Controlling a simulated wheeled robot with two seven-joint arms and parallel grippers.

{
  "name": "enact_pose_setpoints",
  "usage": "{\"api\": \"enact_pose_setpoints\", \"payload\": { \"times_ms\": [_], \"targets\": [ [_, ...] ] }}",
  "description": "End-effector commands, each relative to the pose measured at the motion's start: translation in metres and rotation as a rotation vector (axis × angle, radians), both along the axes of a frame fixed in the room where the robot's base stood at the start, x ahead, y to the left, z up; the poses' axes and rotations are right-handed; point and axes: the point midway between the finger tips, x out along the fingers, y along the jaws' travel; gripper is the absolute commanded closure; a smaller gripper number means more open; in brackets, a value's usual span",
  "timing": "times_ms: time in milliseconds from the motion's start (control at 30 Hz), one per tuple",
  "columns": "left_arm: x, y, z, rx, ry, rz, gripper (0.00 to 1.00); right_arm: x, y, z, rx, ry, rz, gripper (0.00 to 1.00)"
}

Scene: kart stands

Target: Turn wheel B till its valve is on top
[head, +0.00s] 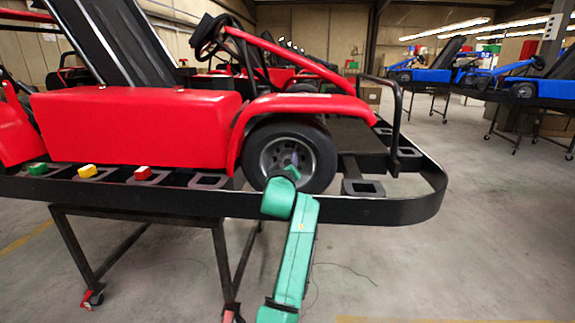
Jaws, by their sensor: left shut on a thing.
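A black-tyred wheel (319,152) with a grey rim sits under the red fender of the red kart (140,125). I take it to be wheel B, but I see no letter on it. My left gripper (290,170), on the teal arm, is at the lower middle of the rim, shut on part of the wheel. The gripper and wrist cover the lower part of the rim, so the exact part held is hidden. I cannot make out the valve. My right gripper is not in view.
The kart rests on a black stand (418,205) with a rounded right end and legs on castors. A green block (38,168), a yellow block (87,170) and a red block (143,172) sit along its edge. Blue karts (540,88) stand at the back right.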

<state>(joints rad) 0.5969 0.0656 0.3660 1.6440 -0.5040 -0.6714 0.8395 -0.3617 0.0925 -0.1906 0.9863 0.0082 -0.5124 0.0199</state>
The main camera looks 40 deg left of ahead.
Motion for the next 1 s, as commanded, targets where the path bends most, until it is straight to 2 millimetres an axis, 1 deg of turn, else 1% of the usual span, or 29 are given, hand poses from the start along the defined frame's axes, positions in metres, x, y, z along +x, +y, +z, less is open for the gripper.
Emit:
{"api": "enact_pose_setpoints", "payload": {
  "times_ms": [200,400,600,1000],
  "targets": [
    [0.0000,0.0000,-0.0009,-0.122,-0.090,0.000,1.00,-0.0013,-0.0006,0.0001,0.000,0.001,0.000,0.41],
    [-0.0005,0.0006,-0.0015,-0.190,-0.142,0.000,1.00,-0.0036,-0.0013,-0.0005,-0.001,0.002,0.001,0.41],
    [-0.0006,0.0008,-0.0020,-0.219,-0.163,0.000,1.00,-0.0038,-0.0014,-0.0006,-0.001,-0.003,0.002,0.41],
    [-0.0007,0.0011,-0.0023,-0.223,-0.166,0.000,1.00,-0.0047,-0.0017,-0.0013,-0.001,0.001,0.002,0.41]
  ]
}}
